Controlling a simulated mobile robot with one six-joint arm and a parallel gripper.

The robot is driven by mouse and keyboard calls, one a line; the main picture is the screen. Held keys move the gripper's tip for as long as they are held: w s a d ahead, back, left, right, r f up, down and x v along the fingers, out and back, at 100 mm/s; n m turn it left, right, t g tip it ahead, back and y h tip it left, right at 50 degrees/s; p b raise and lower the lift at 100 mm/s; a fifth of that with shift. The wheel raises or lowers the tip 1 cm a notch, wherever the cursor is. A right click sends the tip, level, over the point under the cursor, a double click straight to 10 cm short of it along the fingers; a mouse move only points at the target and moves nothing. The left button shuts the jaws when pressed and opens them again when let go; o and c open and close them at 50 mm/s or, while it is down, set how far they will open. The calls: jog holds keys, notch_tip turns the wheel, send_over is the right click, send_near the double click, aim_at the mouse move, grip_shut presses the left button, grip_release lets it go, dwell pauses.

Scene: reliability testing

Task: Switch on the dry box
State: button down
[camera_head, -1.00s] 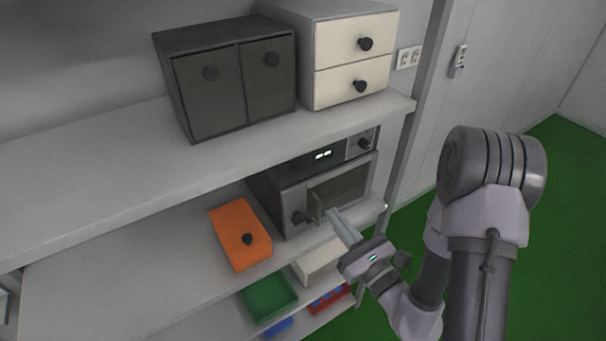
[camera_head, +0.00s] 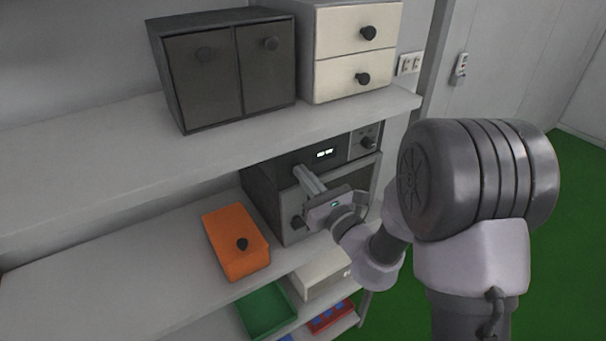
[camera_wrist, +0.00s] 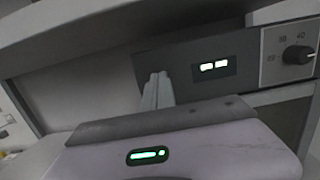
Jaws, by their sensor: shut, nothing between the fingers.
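The dry box (camera_head: 282,203) is a grey-and-dark appliance on the middle shelf. Its top panel has a lit display (camera_head: 325,153) and a dark dial (camera_head: 368,142) at the right. In the wrist view the display (camera_wrist: 214,66) glows white, and the dial (camera_wrist: 298,55) has numbers around it. My gripper (camera_head: 298,170) is in front of the box's upper left front, left of the display. Its fingers (camera_wrist: 157,88) are together and empty, near the dark panel. Whether they touch it I cannot tell. My gripper and wrist hide part of the box's front.
A green tray (camera_head: 266,312) lies on the shelf below.

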jog(key=shift+w+a, duration=0.15)
jog(key=shift+w, duration=0.1)
